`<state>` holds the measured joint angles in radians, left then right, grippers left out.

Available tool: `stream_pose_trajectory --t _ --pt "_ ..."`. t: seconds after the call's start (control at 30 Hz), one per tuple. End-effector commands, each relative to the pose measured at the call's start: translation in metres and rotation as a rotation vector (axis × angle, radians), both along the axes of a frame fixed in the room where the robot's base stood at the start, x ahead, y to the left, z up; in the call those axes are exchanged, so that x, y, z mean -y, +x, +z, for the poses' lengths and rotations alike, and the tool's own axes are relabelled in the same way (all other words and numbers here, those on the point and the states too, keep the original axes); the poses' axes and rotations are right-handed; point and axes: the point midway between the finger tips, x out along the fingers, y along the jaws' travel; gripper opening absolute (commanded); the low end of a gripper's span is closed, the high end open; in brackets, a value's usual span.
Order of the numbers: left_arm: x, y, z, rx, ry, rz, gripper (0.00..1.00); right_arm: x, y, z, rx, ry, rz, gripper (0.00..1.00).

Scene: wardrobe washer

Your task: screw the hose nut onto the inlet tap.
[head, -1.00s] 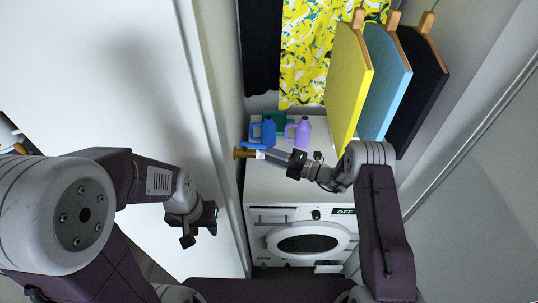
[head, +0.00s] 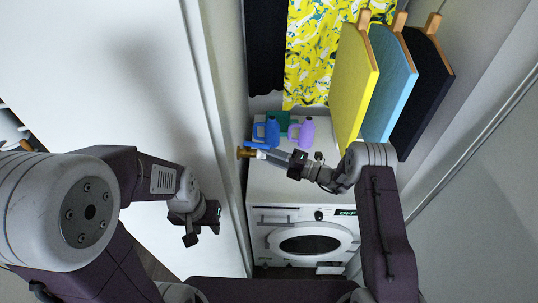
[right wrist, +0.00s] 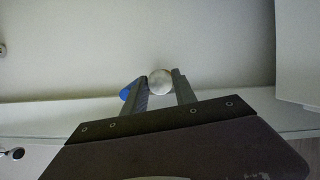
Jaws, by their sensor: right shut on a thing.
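The brass-coloured inlet tap (head: 245,152) sticks out from the wall at the left, above the washer top. My right gripper (head: 268,154) points left at it. It is shut on the pale hose nut (head: 260,154), which is at or against the tap's end; I cannot tell whether they are threaded together. In the right wrist view the nut (right wrist: 160,82) shows as a round whitish end between the two fingers, and the tap is not distinguishable there. My left gripper (head: 206,218) hangs in front of the white panel, away from the tap; its jaw opening is unclear.
The white washer (head: 262,190) stands below with its round door closed. A blue jug (head: 266,133) and a purple jug (head: 302,133) stand on top, close behind my right gripper.

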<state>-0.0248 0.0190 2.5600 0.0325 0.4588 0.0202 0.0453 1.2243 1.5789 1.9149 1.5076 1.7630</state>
Motion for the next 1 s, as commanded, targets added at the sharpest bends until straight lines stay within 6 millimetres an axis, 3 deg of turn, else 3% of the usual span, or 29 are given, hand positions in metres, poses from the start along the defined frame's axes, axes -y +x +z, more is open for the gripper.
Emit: stream_pose_trajectory --t 0.03,0.07,0.17,0.23,0.27,0.33,0.8,0.83,0.9,1.0 --pt "0.0000 0.0000 -0.0001 0.000 0.000 0.000 0.36 -0.0009 -0.0001 0.0001 0.000 0.000 0.000 0.00" --pt "0.0000 0.0000 -0.0001 0.000 0.000 0.000 0.36 -0.0011 0.0000 0.0001 0.000 0.000 0.000 0.30" --pt "0.0000 0.0000 -0.0001 0.000 0.000 0.000 0.36 -0.0008 0.0001 0.0001 0.000 0.000 0.000 0.02" --pt "0.0000 0.0000 -0.0001 0.000 0.000 0.000 0.36 -0.0008 0.0001 0.0001 0.000 0.000 0.000 0.00" --pt "0.0000 0.0000 -0.0001 0.000 0.000 0.000 0.36 -0.0009 0.0000 0.0000 0.000 0.000 0.000 0.41" --pt "0.0000 0.0000 -0.0001 0.000 0.000 0.000 0.36 -0.0009 0.0000 0.0000 0.000 0.000 0.000 0.58" --pt "0.0000 0.0000 0.0003 0.000 0.000 0.000 0.36 -0.0006 0.0010 0.0032 0.006 0.004 -0.001 0.58" --pt "0.0000 0.0000 0.0003 0.000 0.000 0.000 0.36 -0.0006 0.0010 0.0032 0.006 0.004 -0.001 0.54" --pt "0.0000 0.0000 0.0004 0.000 0.000 0.000 0.36 -0.0006 0.0011 0.0033 0.006 0.004 -0.001 0.67" --pt "0.0000 0.0000 0.0004 0.000 0.000 0.000 0.36 -0.0006 0.0012 0.0040 0.008 0.006 -0.001 0.67"
